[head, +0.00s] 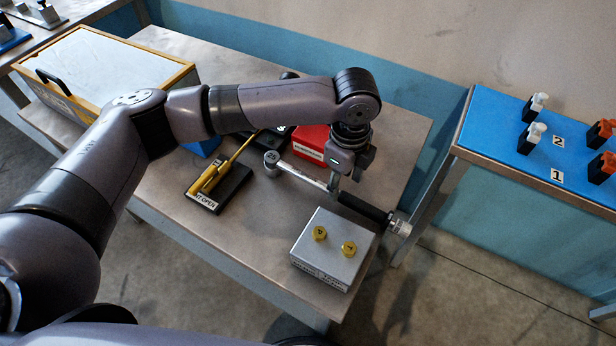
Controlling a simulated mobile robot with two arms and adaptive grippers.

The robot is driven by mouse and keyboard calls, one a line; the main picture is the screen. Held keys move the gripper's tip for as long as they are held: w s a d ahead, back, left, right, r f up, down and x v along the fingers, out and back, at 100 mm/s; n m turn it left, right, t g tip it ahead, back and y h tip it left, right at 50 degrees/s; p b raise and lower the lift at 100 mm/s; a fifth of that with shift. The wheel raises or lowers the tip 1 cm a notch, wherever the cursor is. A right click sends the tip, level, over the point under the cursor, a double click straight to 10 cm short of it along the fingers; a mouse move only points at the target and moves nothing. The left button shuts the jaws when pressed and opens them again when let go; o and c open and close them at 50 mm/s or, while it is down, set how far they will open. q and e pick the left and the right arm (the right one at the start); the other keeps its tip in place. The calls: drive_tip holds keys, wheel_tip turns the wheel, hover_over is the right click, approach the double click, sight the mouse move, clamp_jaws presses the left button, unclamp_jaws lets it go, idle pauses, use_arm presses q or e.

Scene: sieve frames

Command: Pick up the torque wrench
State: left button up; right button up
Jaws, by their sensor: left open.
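The torque wrench (366,207) lies on the grey table, with its round drive head at the left and its black grip and silver end at the right, reaching past the table's right edge. My left gripper (345,182) is open and points down over the wrench's shaft, close to where the silver part meets the black grip. One finger shows in front of the shaft; I cannot tell whether the fingers touch it. My right gripper is not in view.
A grey metal block (332,249) with two yellow knobs stands just below the wrench. A red box (311,143) stands behind it, and a black tray (219,190) with a yellow tool lies left. A blue-topped bench (500,140) stands right, across a gap.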

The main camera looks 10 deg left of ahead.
sight(344, 194)
use_arm(q)
drive_tip(key=shift+f, duration=0.55)
drive_tip(key=shift+d+f, duration=0.1)
drive_tip(key=shift+f, duration=0.3)
drive_tip(key=f, duration=0.2)
drive_tip(key=f+p, duration=0.1)
drive_tip(key=shift+w+d+f, duration=0.15)
drive_tip(key=shift+d+f, duration=0.1)
drive_tip(key=shift+f, duration=0.45)
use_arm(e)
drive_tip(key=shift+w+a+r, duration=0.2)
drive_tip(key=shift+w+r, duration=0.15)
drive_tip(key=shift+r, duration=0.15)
use_arm(q)
clamp_jaws()
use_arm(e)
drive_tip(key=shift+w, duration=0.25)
